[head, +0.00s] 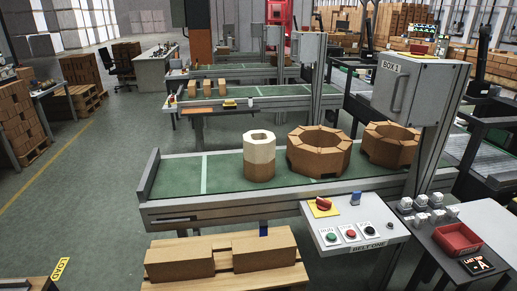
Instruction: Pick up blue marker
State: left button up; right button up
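No blue marker can be clearly made out in the head view. A small blue object (355,198) stands at the back edge of the sloped control panel, too small to identify. Another small dark blue piece (263,230) shows just under the conveyor's front edge, above the pallet; I cannot tell what it is. Neither of my grippers is in view.
A green conveyor (225,172) carries brick rings. The control panel (355,234) has buttons and a red knob. Bricks lie on a wooden pallet (222,262) in front. A red tray (457,239) sits on the right table.

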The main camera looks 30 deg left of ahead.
aim_at(263, 224)
jog(key=i+l+u, duration=0.2)
jog(key=i+u, duration=0.15)
jog(key=i+l+u, duration=0.35)
jog(key=i+j, duration=0.05)
jog(key=i, duration=0.05)
